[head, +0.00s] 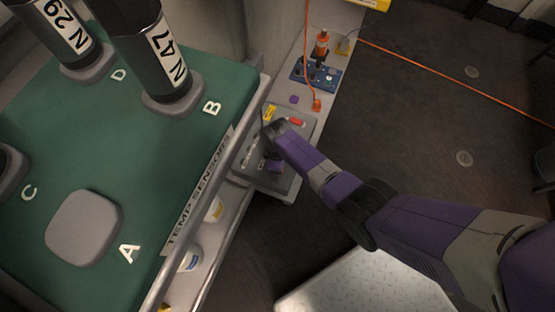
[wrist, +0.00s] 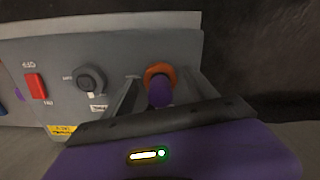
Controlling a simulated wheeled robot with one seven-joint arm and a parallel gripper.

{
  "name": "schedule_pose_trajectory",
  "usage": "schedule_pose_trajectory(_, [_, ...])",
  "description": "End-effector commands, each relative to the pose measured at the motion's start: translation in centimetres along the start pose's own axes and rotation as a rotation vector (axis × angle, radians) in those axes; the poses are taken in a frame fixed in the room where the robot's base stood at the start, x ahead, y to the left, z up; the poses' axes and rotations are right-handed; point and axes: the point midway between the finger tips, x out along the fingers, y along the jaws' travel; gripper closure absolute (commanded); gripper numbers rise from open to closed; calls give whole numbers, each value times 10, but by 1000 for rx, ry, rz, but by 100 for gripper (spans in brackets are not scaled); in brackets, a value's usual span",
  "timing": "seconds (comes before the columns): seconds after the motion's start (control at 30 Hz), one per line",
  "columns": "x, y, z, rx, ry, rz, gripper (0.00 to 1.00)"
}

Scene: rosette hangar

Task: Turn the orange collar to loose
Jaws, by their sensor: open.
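The orange collar (wrist: 158,70) shows in the wrist view as a ring on the face of a grey panel (wrist: 120,52). A purple cylinder (wrist: 160,93) stands out from its middle and covers the lower part of the ring. My gripper (wrist: 160,98) is open, with one dark finger on each side of the purple cylinder, below the collar. I cannot tell whether the fingers touch anything. In the head view my gripper (head: 274,128) is over the grey panel unit; the collar cannot be made out there.
Left of the collar are a black knob (wrist: 90,78) and a red switch (wrist: 36,86). In the head view a green table (head: 150,140) with a metal rail stands left of my arm. A blue board (head: 316,75) and an orange cable lie beyond. Dark floor is open to the right.

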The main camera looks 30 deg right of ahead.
Motion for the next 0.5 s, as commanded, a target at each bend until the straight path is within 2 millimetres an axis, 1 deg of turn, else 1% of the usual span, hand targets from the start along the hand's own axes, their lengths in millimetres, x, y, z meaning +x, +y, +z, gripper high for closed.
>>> schedule_pose_trajectory(0.07, [-4, 0, 0, 1, 0, 0, 34])
schedule_pose_trajectory(0.17, [-16, 0, 0, 1, 0, 0, 34])
schedule_pose_trajectory(0.3, [-41, 0, 0, 1, 2, 1, 34])
schedule_pose_trajectory(0.5, [-68, 0, 0, 0, 1, 0, 34])
